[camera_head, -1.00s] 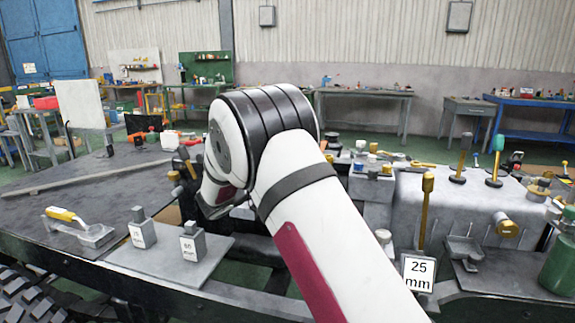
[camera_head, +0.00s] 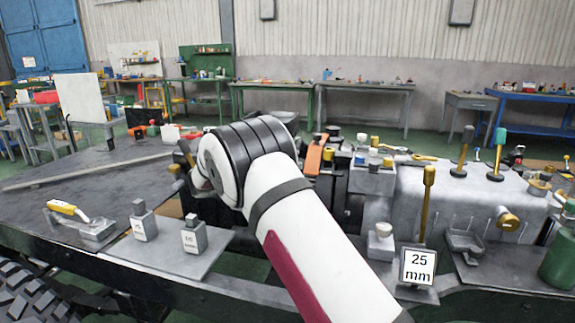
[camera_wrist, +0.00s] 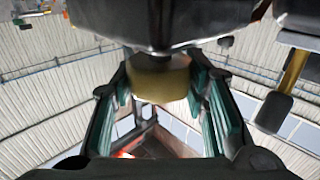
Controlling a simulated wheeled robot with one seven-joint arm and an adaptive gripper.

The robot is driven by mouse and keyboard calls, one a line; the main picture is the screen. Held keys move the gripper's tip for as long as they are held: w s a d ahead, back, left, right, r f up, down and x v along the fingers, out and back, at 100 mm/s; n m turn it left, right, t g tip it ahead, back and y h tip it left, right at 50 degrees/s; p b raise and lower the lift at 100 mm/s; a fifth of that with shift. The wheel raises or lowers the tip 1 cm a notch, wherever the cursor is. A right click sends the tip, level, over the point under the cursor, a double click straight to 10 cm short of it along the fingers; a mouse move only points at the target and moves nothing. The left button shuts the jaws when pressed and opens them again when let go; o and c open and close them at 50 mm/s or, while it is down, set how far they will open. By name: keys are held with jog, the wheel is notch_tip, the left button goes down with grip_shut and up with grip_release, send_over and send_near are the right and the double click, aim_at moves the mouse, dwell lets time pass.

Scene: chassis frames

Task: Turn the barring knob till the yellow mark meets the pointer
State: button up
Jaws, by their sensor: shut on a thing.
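In the wrist view, a brass-yellow round knob (camera_wrist: 161,78) sticks out below a dark block (camera_wrist: 160,22). My gripper (camera_wrist: 161,92) has its green-padded fingers on either side of the knob and is shut on it. I take this to be the barring knob, but its face is hidden. I cannot make out the yellow mark or the pointer in either view. In the head view, my white arm covers the gripper and the knob.
On the bench stand a 25 mm sign (camera_head: 418,268), a yellow-topped lever (camera_head: 427,205) and two grey weight-like blocks (camera_head: 144,224). A yellow-handled tool (camera_head: 82,222) lies at left. An orange part (camera_head: 316,155) stands right behind my arm. The dark plate at left has bare room.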

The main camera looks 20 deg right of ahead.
jog(key=shift+d+r, duration=0.1)
jog(key=o, duration=1.2)
jog(key=shift+c, duration=0.2)
jog(key=s+a, duration=0.2)
jog(key=a, duration=0.9)
jog(key=shift+a, duration=0.4)
